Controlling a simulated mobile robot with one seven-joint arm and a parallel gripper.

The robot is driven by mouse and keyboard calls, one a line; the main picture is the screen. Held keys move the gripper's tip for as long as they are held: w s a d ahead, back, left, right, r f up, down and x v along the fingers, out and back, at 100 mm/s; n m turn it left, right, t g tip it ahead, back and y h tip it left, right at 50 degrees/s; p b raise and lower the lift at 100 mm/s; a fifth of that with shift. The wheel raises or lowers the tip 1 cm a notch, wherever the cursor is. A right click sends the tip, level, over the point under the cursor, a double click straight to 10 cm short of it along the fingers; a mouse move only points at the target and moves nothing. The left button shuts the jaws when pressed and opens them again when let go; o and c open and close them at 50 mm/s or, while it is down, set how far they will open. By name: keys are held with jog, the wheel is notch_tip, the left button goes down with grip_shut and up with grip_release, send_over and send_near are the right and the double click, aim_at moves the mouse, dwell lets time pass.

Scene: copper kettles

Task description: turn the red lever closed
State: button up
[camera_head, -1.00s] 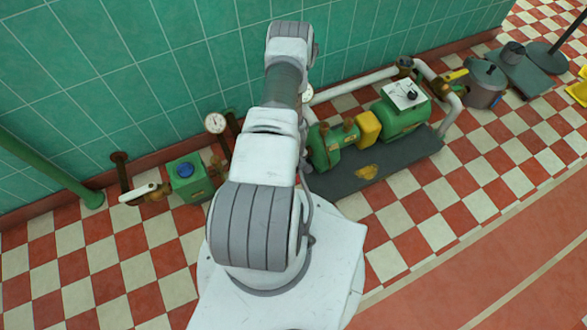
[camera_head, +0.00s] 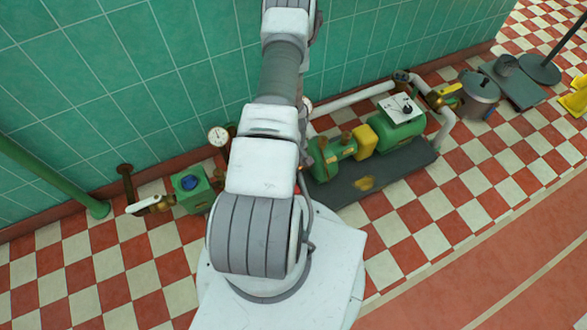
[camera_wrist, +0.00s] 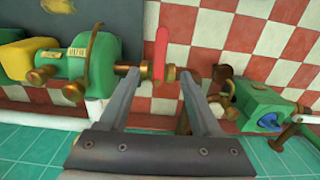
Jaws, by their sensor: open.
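The red lever (camera_wrist: 161,52) stands upright in the wrist view, on a brass valve (camera_wrist: 169,73) in the pipe between the green pump and a green box. My gripper (camera_wrist: 158,76) is open, with one finger on each side of the lever and valve in the picture. I cannot tell whether either finger touches them. The lever and my gripper do not show in the head view, where my arm covers the middle.
The green pump (camera_head: 324,160) sits on a dark base plate (camera_head: 385,181). A green box with a blue knob (camera_head: 188,183) and a pressure gauge (camera_head: 218,136) are at left. A tiled wall (camera_head: 180,70) rises behind. The checkered floor in front is clear.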

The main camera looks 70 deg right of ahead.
jog(key=shift+r+p, duration=0.35)
jog(key=shift+r, duration=1.45)
jog(key=shift+s, duration=0.1)
